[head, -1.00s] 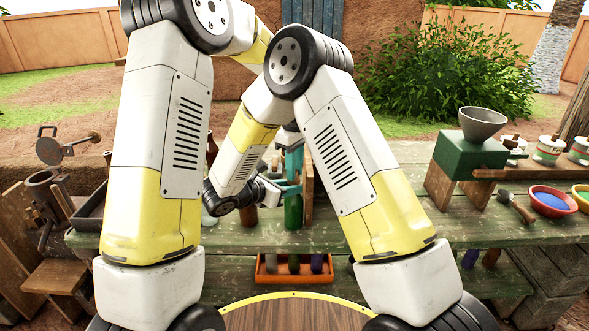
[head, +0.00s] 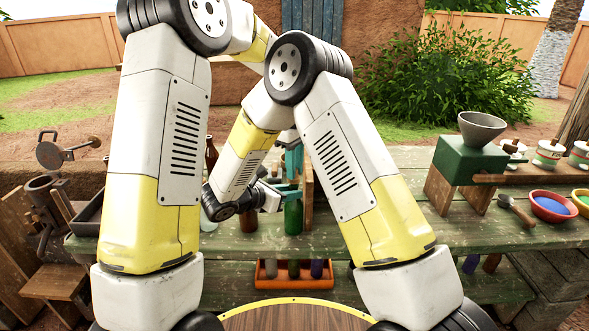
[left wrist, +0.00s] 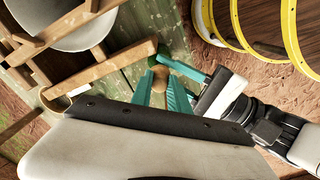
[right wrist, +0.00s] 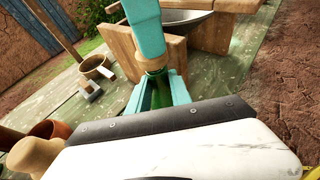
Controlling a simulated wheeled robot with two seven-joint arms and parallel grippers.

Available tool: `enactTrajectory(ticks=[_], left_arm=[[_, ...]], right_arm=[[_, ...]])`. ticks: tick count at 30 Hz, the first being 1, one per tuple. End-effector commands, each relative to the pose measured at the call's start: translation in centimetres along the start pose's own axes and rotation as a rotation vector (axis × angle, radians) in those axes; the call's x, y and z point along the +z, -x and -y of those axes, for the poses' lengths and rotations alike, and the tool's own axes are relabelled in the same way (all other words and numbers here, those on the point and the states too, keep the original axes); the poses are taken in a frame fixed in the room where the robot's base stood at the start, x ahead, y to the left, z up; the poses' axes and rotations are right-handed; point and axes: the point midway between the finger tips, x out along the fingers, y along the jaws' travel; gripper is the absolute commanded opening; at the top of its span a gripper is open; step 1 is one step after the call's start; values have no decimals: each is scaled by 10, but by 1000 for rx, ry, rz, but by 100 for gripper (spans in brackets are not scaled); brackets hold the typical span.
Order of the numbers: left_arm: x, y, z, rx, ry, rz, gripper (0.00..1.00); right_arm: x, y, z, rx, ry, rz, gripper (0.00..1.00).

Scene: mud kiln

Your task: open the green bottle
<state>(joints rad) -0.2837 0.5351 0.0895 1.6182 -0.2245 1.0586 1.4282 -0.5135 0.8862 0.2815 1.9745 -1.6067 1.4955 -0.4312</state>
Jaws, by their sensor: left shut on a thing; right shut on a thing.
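The green bottle (head: 293,217) stands upright on the worn green table. My right gripper (head: 289,191) reaches it from the left and is shut around its upper part; the right wrist view shows green glass (right wrist: 157,97) between the teal fingers. My left gripper (head: 293,160) comes down from above and is shut on the brown cork (left wrist: 160,78) at the bottle's top. In the right wrist view the cork (right wrist: 153,64) sits just below the left fingers and above the bottle. Whether the cork is still seated in the neck is hidden by the fingers.
A green mill with a grey bowl (head: 482,127) and colour bowls (head: 552,204) are to the right. An orange tray (head: 265,283) is below.

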Motion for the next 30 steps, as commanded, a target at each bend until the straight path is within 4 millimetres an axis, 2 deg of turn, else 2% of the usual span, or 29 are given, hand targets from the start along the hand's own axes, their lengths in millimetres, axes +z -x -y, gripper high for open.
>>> enactTrajectory(ticks=[7,16,23,24,27,30], left_arm=[[0,4,0,2,0,-1,0],[0,38,0,1,0,0,0],[0,40,0,0,0,0,0],[0,40,0,0,0,0,0],[0,40,0,0,0,0,0],[0,40,0,0,0,0,0]], right_arm=[[0,0,0,0,0,0,0],[0,0,0,0,0,0,0],[0,0,0,0,0,0,0],[0,0,0,0,0,0,31],[0,0,0,0,0,0,50],[0,0,0,0,0,0,50]])
